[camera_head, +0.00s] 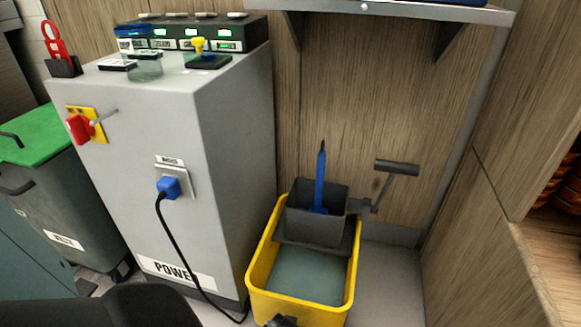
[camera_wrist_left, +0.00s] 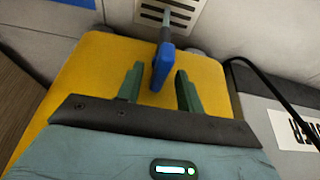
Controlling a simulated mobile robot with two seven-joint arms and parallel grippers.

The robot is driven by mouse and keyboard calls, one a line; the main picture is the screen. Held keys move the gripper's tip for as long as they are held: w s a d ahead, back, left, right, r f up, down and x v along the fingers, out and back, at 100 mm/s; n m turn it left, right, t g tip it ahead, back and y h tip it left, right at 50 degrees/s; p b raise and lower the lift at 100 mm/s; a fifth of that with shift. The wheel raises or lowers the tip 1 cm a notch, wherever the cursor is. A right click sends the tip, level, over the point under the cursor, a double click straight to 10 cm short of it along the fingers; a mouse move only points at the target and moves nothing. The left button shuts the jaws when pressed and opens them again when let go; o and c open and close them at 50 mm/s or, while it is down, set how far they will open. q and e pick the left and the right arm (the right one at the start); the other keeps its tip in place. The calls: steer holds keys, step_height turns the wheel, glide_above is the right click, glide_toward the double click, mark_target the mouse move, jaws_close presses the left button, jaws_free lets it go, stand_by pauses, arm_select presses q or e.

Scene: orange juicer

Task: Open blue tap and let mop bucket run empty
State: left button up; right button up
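The yellow mop bucket (camera_head: 258,265) stands on the floor beside the grey cabinet, with grey-green water (camera_head: 305,274) in it. A dark grey wringer (camera_head: 315,228) with a lever sits on its far end. In the left wrist view the bucket's yellow wall (camera_wrist_left: 90,75) fills the middle. The blue tap (camera_wrist_left: 162,68) is on this side, its flat blue handle between the green fingers of my left gripper (camera_wrist_left: 160,85). The fingers are open, with gaps visible on both sides of the handle. The head view does not show the tap. My right gripper is not in view.
A slotted grate (camera_wrist_left: 168,14) lies on the floor by the tap's spout. A black cable (camera_head: 180,250) runs from a blue plug (camera_head: 168,187) on the cabinet (camera_head: 225,130) down to the floor. A wooden wall and cupboard (camera_head: 470,240) bound the right side.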

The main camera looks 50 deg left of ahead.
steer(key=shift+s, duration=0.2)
